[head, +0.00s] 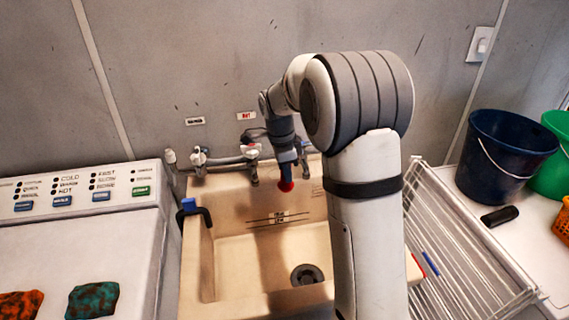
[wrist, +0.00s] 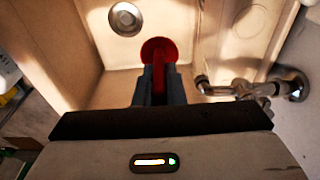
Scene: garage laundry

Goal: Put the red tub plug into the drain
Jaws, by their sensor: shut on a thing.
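The red tub plug (head: 286,186) hangs from my gripper (head: 288,168) above the back part of the beige tub. In the wrist view the plug (wrist: 159,48) shows as a red disc with a red grip between the two dark fingers of my gripper (wrist: 160,82), which are shut on it. The drain (head: 307,275) is a dark round opening with a ring in the tub floor, nearer the front than the plug and uncovered. In the wrist view the drain (wrist: 126,18) is a metal ring at upper left, apart from the plug.
The tub (head: 228,256) has taps (head: 199,157) along its back edge, close to my gripper. A blue-topped dark hook-like thing (head: 193,208) sits on its left rim. A washing machine (head: 90,245) stands left; a white wire rack (head: 455,245) and dark blue bucket (head: 502,160) are right.

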